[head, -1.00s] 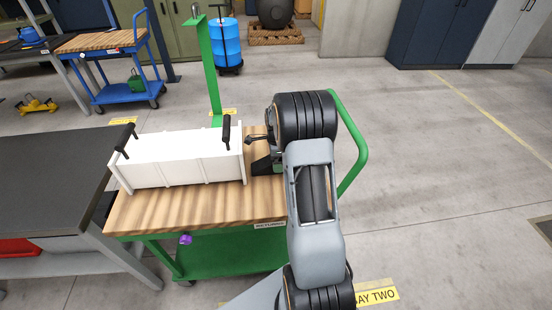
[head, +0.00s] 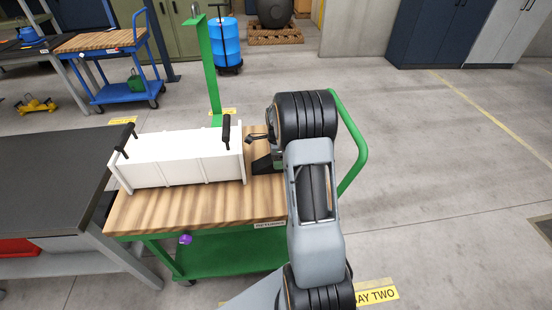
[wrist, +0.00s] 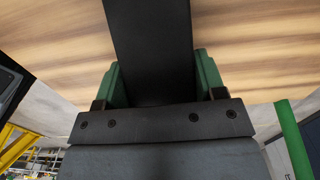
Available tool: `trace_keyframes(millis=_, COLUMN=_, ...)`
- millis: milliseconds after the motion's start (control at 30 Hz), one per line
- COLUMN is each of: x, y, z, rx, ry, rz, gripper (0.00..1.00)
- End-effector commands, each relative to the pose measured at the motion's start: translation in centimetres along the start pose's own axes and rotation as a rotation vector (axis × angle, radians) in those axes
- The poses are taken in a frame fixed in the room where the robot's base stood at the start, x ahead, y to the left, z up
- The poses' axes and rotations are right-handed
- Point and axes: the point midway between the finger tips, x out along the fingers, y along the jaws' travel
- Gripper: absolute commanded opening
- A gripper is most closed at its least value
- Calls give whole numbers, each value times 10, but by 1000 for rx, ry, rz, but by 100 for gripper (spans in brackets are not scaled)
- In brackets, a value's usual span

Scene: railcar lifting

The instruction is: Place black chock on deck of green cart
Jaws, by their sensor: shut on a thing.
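The green cart (head: 240,253) stands in the middle of the head view, with a striped wooden deck (head: 150,212) on top. My gripper (wrist: 160,78) is shut on the black chock (wrist: 148,40), which lies between its two green finger pads in the wrist view. In the head view the chock (head: 262,165) shows as a dark wedge over the right part of the deck, beside the white crate. My arm hides much of the gripper there. The wood fills the upper wrist view, close to the chock. I cannot tell whether the chock touches the deck.
A white crate (head: 180,163) with black handles takes up the left and middle of the deck. A green post (head: 212,80) rises at the back, and a green push handle (head: 357,150) curves at the right. A dark-topped bench (head: 50,185) stands close on the left.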

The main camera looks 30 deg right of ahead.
Motion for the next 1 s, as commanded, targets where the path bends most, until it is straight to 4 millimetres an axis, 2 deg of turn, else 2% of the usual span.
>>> trace_keyframes(millis=500, x=-1, y=-18, z=-25, rx=-14, ry=1, rz=-2, gripper=21)
trace_keyframes(millis=900, x=-1, y=-20, z=-28, rx=-16, ry=1, rz=-2, gripper=21)
trace_keyframes(millis=933, x=-1, y=-20, z=-28, rx=-16, ry=1, rz=-1, gripper=67)
trace_keyframes(millis=1000, x=-1, y=-20, z=-28, rx=-16, ry=1, rz=-1, gripper=73)
